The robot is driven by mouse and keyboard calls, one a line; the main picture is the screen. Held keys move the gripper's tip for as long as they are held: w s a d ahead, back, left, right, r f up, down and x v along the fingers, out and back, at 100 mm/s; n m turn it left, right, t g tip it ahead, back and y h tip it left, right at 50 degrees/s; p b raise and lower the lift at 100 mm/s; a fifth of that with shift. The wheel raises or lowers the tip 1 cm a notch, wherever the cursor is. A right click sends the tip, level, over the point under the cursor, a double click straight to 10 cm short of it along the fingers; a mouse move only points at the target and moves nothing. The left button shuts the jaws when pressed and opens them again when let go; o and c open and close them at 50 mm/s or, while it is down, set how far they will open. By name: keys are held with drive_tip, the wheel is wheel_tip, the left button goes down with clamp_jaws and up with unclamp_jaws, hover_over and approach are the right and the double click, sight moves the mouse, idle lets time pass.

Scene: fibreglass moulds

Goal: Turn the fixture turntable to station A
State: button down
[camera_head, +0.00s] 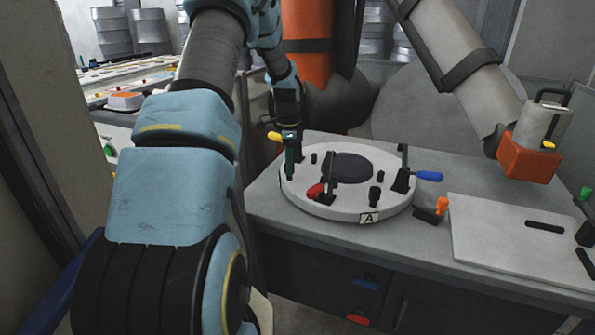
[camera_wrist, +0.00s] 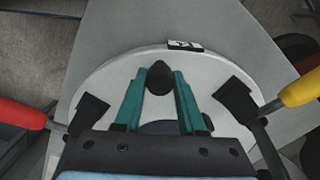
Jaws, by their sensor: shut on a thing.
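The fixture turntable (camera_head: 335,208) is a pale round disc on the grey bench, with a dark round centre (camera_head: 347,168). A label "A" (camera_head: 369,217) is on its front rim. My gripper (camera_head: 289,172) is at the disc's left side, between the clamps with the yellow handle (camera_head: 273,136) and the red handle (camera_head: 316,190). In the wrist view my teal fingers (camera_wrist: 157,88) are shut on a black peg (camera_wrist: 159,78) standing on the disc. A rim label (camera_wrist: 184,44) lies just beyond it; I cannot read it clearly.
A blue-handled clamp (camera_head: 428,176) sticks out at the disc's right. A small orange-topped part (camera_head: 441,205) stands by the right rim. A pale flat board (camera_head: 500,240) lies farther right. Another arm with an orange end (camera_head: 530,157) hangs over the bench's right side.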

drive_tip(key=w+m, duration=0.2)
drive_tip(key=w, duration=0.2)
drive_tip(key=w+m, duration=0.2)
drive_tip(key=w, duration=0.2)
drive_tip(key=shift+a+m+p, duration=0.15)
drive_tip(key=shift+m+p, duration=0.15)
drive_tip(key=shift+p, duration=0.1)
drive_tip(key=shift+w+d+m, duration=0.25)
drive_tip(key=shift+w+m, duration=0.35)
drive_tip(key=shift+w, duration=0.55)
drive_tip(key=shift+d+r, duration=0.1)
drive_tip(key=c, duration=0.5)
unclamp_jaws()
wheel_tip(320, 180, up, 11)
drive_tip(key=b, duration=0.3)
